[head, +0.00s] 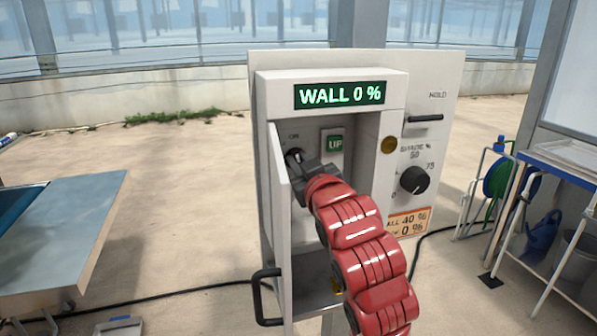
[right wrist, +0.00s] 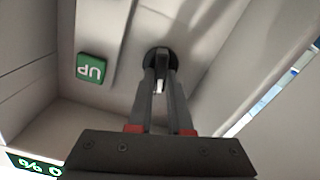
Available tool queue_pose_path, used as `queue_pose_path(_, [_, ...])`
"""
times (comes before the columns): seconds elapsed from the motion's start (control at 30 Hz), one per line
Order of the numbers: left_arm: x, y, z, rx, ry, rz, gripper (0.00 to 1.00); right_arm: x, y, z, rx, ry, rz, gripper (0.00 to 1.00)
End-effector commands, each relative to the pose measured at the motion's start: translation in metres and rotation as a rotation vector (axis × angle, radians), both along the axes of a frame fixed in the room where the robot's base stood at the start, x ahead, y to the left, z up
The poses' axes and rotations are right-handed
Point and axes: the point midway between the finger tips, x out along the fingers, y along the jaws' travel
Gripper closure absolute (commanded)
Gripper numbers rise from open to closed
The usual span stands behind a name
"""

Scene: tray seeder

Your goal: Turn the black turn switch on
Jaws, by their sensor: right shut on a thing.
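The black turn switch (right wrist: 160,62) sits on the back wall inside the open control box, below an "ON" mark in the head view, where part of it (head: 294,157) shows beside my gripper. My right gripper (head: 304,168) reaches into the box from the front. In the right wrist view both fingers (right wrist: 161,82) are closed on the switch's handle, with its pale pointer mark between them. The fingers hide part of the switch. My left gripper is in neither view.
The box door (head: 283,230) stands open at the left, with a black handle (head: 266,297). A green UP sign (head: 335,141) is right of the switch. The display (head: 341,95) reads "WALL 0 %". A black knob (head: 413,179) is outside, right. A table (head: 75,225) stands left.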

Motion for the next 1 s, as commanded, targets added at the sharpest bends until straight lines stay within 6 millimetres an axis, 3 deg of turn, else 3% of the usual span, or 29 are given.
queue_pose_path(0.43, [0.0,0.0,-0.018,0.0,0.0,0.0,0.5,0.001,-0.002,-0.003,0.245,0.085,0.001,1.0])
queue_pose_path(1.0, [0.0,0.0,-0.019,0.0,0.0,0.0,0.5,0.001,-0.002,-0.001,0.292,0.101,0.001,1.0])
